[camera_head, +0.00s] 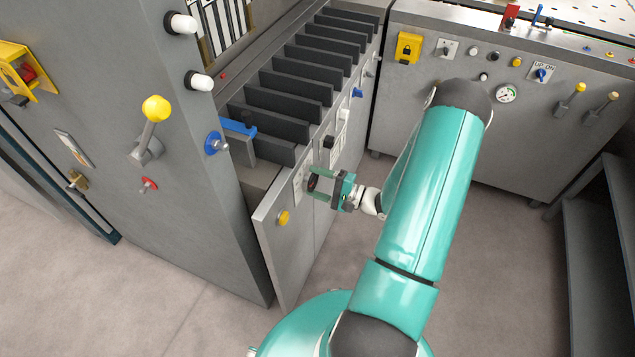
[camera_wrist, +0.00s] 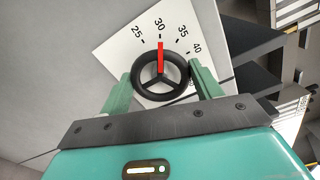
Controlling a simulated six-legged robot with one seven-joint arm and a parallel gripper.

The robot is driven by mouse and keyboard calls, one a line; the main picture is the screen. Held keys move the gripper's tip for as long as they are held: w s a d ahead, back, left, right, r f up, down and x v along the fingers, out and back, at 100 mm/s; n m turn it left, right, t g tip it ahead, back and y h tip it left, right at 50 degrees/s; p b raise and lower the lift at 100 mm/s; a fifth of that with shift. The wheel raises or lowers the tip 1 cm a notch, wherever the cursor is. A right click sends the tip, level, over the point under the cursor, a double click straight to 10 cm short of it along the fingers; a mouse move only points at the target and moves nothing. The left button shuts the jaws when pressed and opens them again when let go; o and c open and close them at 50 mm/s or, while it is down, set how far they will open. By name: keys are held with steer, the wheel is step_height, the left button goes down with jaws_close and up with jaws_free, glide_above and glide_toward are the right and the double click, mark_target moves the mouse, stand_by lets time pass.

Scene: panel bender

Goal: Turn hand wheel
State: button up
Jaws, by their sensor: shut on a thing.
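The hand wheel (camera_wrist: 159,77) is a small black three-spoked ring on a white dial plate (camera_wrist: 125,45) with numbers from 25 up to 40 and beyond. A red pointer (camera_wrist: 160,57) stands near the 30 mark. My gripper (camera_wrist: 160,92) has its two green fingers on either side of the wheel's rim, shut on it. In the head view, my gripper (camera_head: 325,187) reaches the grey front panel from the right, and the dark wheel (camera_head: 312,183) shows between the fingers. The lower part of the dial is partly hidden by my right finger.
A yellow button (camera_head: 283,218) is left of the wheel on the same panel. Black slotted plates (camera_head: 297,88) rise behind it. A grey cabinet with a yellow-knobbed lever (camera_head: 155,108) stands at left, and another control panel (camera_head: 470,115) at the back right. The floor right of the panel is clear.

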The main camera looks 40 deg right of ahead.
stand_by(0.4)
steer(key=o, duration=1)
steer(key=v, duration=1.4)
steer(key=shift+w, duration=0.1)
